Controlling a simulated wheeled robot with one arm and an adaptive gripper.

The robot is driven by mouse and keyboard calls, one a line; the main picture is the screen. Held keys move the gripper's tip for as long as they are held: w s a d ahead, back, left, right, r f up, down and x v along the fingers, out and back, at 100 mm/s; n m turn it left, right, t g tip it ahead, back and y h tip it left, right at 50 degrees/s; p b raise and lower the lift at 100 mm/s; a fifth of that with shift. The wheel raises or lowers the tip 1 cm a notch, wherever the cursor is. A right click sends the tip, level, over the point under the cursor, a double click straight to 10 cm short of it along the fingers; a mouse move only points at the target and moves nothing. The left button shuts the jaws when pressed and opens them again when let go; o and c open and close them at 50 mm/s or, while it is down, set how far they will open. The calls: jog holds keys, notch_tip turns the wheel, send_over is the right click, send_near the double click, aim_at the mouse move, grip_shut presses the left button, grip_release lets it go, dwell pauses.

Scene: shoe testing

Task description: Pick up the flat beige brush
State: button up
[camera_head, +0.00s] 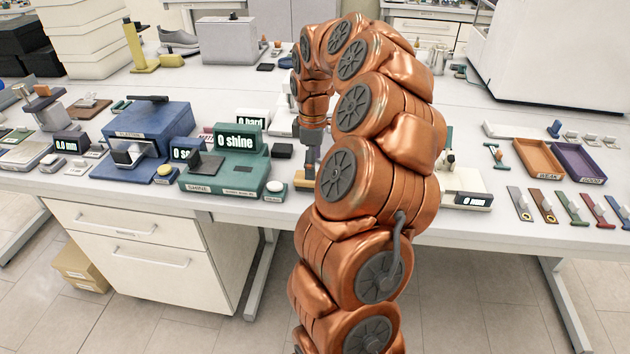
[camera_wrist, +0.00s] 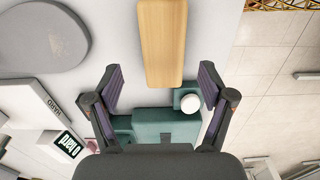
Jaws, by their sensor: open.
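The flat beige brush (camera_wrist: 162,45) shows in the wrist view as a long, pale wooden block on the white table, running up from between my fingertips. In the head view a small part of what looks like the same brush (camera_head: 303,183) shows at the table's front edge, just below my gripper (camera_head: 311,160). My gripper (camera_wrist: 161,82) is open and empty, pointing down, with one finger on each side of the brush's near end. Neither finger visibly touches it. My arm hides part of this area in the head view.
The green shine tester (camera_head: 228,170) stands close left of my gripper; it also shows between my fingers in the wrist view (camera_wrist: 165,127). A blue tester (camera_head: 150,135) stands farther left. At right are an orange tray (camera_head: 537,158) and a purple tray (camera_head: 580,162).

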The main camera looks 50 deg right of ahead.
jog(key=shift+s+a+f+p, duration=0.15)
jog(key=shift+f+p, duration=0.35)
jog(key=shift+f, duration=0.75)
jog(key=shift+s+d+f+p, duration=0.1)
jog(key=shift+f+p, duration=0.35)
jog(key=shift+f, duration=0.8)
jog(key=c, duration=1.3)
jog(key=shift+r+b, duration=0.8)
jog(key=shift+r, duration=0.75)
jog(key=shift+w+r, duration=0.2)
jog(key=w+d, duration=0.2)
jog(key=d, duration=0.1)
jog(key=w+d+b, duration=0.1)
jog(key=w+d, duration=0.1)
jog(key=w, duration=0.1)
jog(key=w+d+r+b, duration=0.1)
jog(key=w+d, duration=0.1)
jog(key=d, duration=0.1)
jog(key=shift+w+d, duration=0.3)
jog(key=shift+w, duration=0.1)
jog(key=shift+w+d+r, duration=0.2)
jog(key=shift+w+d, duration=0.8)
jog(key=shift+d, duration=0.1)
jog(key=shift+w+d, duration=0.25)
jog(key=shift+w, duration=0.15)
